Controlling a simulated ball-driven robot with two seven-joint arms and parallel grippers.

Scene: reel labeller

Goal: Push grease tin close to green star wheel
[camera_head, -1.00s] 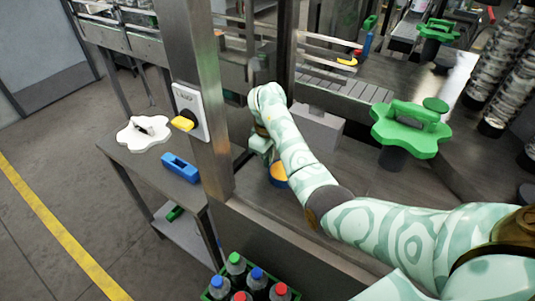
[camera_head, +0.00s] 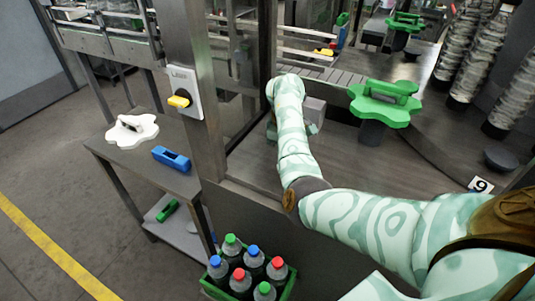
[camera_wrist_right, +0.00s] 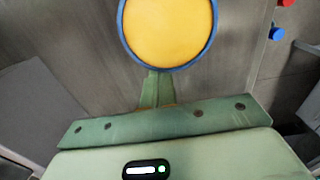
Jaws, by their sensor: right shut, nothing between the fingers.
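The grease tin, a round yellow top with a blue rim, shows in the right wrist view (camera_wrist_right: 168,32). In the head view it is hidden behind my right arm. My right gripper (camera_wrist_right: 156,90) is shut and empty, its fingertips at the tin's near rim; whether they touch cannot be told. In the head view only a pale part of the right gripper (camera_head: 272,128) shows past the forearm, over the grey machine deck. The green star wheel (camera_head: 384,103) stands on a dark hub to the right of the right gripper. My left gripper is not in view.
A steel post (camera_head: 192,110) with a yellow-knobbed switch stands left of the arm. A grey block (camera_head: 313,112) sits between gripper and wheel in the picture. A side table (camera_head: 135,160) holds a white star wheel and a blue part. A bottle crate (camera_head: 285,292) stands in front.

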